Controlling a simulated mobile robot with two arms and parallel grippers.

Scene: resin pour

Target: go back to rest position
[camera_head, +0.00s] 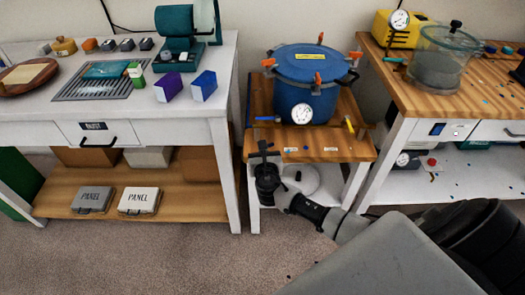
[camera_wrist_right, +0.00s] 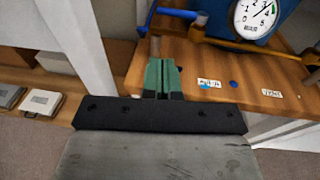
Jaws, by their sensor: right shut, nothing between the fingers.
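My right arm comes in from the lower right in the head view. My right gripper (camera_head: 264,147) is at the front left edge of the small wooden-topped stand (camera_head: 325,146), below the blue pressure pot (camera_head: 303,84). In the right wrist view its green fingers (camera_wrist_right: 162,72) are together with nothing between them, over the stand's wooden top (camera_wrist_right: 215,75). Whether they touch the wood I cannot tell. The pot's gauge (camera_wrist_right: 256,16) shows at the top of that view. My left gripper is in neither view.
A white workbench (camera_head: 185,112) with boxes and a grille stands at the left. A wooden-topped bench (camera_head: 440,98) with a clear chamber (camera_head: 445,55) stands at the right. Small handled parts lie on the stand before the pot. The carpet (camera_head: 150,250) at the front left is clear.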

